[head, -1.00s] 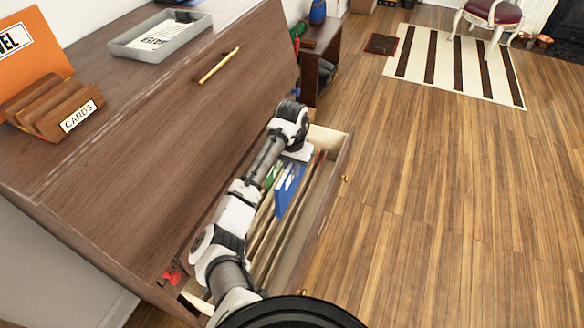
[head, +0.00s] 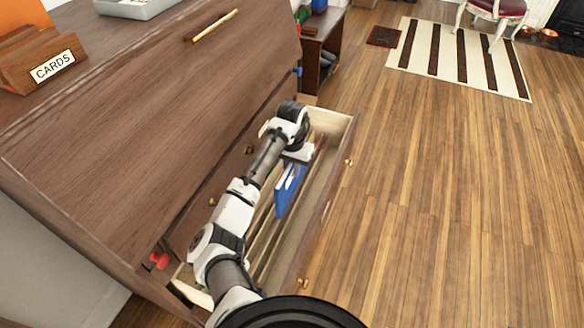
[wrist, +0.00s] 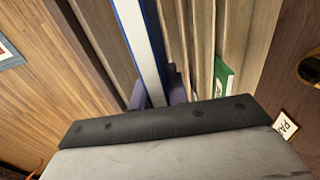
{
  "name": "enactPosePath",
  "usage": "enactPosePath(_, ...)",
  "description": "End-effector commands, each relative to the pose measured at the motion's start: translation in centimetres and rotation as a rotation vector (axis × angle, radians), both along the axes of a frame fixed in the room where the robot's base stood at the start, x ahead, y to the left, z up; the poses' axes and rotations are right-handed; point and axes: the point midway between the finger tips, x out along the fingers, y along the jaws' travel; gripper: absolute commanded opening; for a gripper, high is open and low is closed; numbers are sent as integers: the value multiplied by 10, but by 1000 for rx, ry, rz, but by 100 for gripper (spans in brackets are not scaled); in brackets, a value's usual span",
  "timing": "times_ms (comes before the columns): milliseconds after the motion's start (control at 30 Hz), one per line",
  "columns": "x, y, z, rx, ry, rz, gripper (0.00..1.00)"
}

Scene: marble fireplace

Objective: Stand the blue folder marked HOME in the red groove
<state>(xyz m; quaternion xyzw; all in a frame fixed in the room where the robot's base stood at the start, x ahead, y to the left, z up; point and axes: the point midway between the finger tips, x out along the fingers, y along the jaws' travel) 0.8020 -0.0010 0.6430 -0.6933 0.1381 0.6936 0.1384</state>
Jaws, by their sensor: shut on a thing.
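The blue folder (head: 291,190) hangs from my gripper (head: 298,156) over the open drawer (head: 336,170). In the wrist view my gripper (wrist: 157,92) is shut on the folder (wrist: 132,40), which shows as a blue edge with a white strip. The HOME marking is not readable. A white patch shows on the folder's face. I cannot tell whether its lower edge is above the dividers or between them. A reddish strip (head: 318,141) shows near the drawer's far end; I cannot tell if it is the red groove.
Long wooden dividers (wrist: 200,40) run along the drawer, and a green folder (wrist: 223,78) stands among them. The dresser front (head: 130,130) rises to the left. Its top holds a wooden CARDS holder (head: 45,65) and a grey tray (head: 135,8).

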Motion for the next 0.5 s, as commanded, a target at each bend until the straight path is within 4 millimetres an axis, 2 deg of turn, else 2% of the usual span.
enactPosePath(33,0,0,-11,0,0,0,0)
enactPosePath(100,0,1,-20,0,-1,1,0)
enactPosePath(500,0,0,-62,0,-1,1,0)
